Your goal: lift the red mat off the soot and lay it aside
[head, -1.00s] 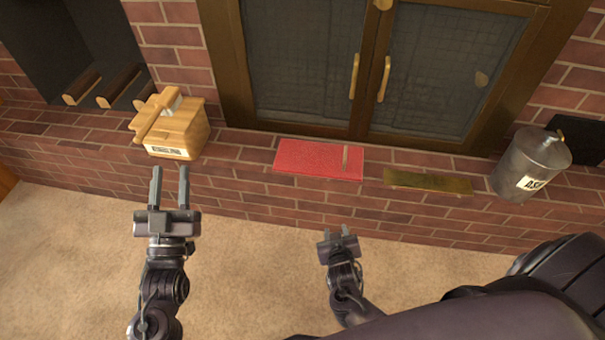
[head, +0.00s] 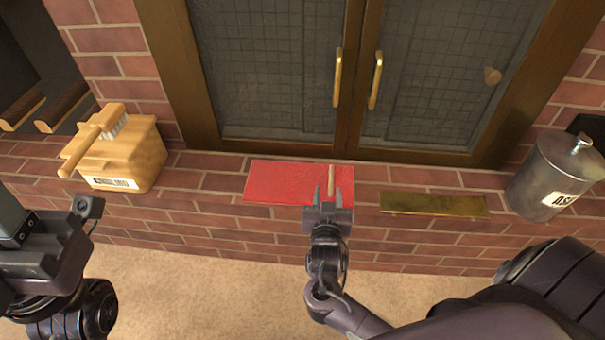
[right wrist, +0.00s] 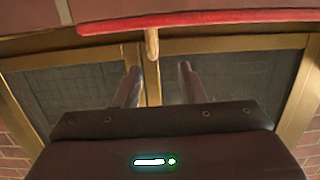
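The red mat (head: 275,182) lies flat on the brick hearth in front of the glass doors. A short pale wooden stick (head: 331,180) is at its right part; in the right wrist view the stick (right wrist: 152,44) juts out from the edge of the mat (right wrist: 215,18). My right gripper (head: 325,192) is at the mat's front edge, just short of the stick. Its fingers (right wrist: 158,80) are apart with nothing between them. My left gripper (head: 85,207) is at the lower left, away from the mat; its opening is unclear. No soot shows.
A wooden box (head: 130,160) with a brush on top stands at the left of the hearth. A brass plate (head: 435,205) lies right of the mat, and a metal ash can (head: 555,175) stands farther right. Door handles (head: 338,78) stick out above the mat.

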